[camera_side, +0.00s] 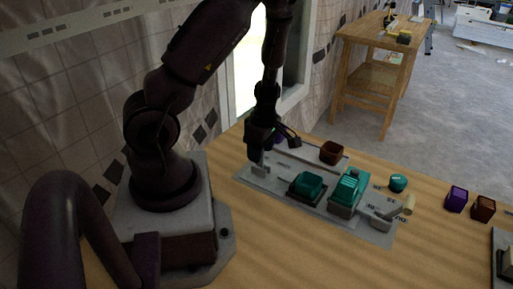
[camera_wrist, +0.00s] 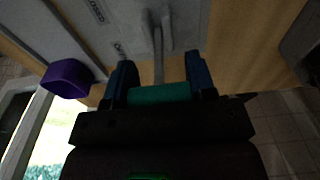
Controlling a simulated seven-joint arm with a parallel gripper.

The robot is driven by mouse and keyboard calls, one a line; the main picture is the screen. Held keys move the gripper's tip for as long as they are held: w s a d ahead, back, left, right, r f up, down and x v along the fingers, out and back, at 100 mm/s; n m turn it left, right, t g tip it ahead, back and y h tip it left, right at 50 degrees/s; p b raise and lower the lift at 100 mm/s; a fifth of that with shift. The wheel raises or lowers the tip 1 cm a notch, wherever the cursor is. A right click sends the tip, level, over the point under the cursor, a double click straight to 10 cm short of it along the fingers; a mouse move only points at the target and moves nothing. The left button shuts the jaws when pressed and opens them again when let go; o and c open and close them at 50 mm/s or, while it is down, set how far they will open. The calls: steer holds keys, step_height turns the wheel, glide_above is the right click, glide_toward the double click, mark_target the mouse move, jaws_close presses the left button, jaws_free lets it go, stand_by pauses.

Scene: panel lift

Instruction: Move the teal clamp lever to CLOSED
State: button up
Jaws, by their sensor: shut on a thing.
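The teal clamp lever (camera_wrist: 160,94) shows in the wrist view as a teal grip on a grey rod, which runs up to a grey bracket on the panel (camera_wrist: 190,20). My gripper (camera_wrist: 160,82) has its two dark fingers on either side of the teal grip and is shut on it. Lettering lies on the panel left of the rod, too dim to read for sure. In the side view my gripper (camera_side: 260,146) is at the left end of the grey panel (camera_side: 265,182). The teal grip is hidden there behind the gripper.
The panel carries two teal-topped blocks (camera_side: 308,185) (camera_side: 348,190) and a beige-handled lever (camera_side: 407,206). A brown box (camera_side: 332,152), a teal round piece (camera_side: 398,183), and purple (camera_side: 456,198) and brown (camera_side: 483,208) boxes stand around it. A purple object (camera_wrist: 66,78) is near my gripper. The front tabletop is clear.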

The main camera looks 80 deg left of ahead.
mark_target(263, 161)
steer(key=g+y, duration=0.1)
steer(key=w+d+g+y, duration=0.1)
steer(key=shift+w+d+f+g+y, duration=0.1)
steer(key=shift+w+d+g+y, duration=0.1)
steer(key=shift+g+y, duration=0.1)
steer(key=shift+w+d+f+g+y, duration=0.2)
steer(key=shift+w+d+g+y, duration=0.2)
steer(key=shift+g+y, duration=0.35)
steer(key=o, duration=1.3)
steer(key=v, duration=1.3)
steer(key=shift+w+f, duration=0.1)
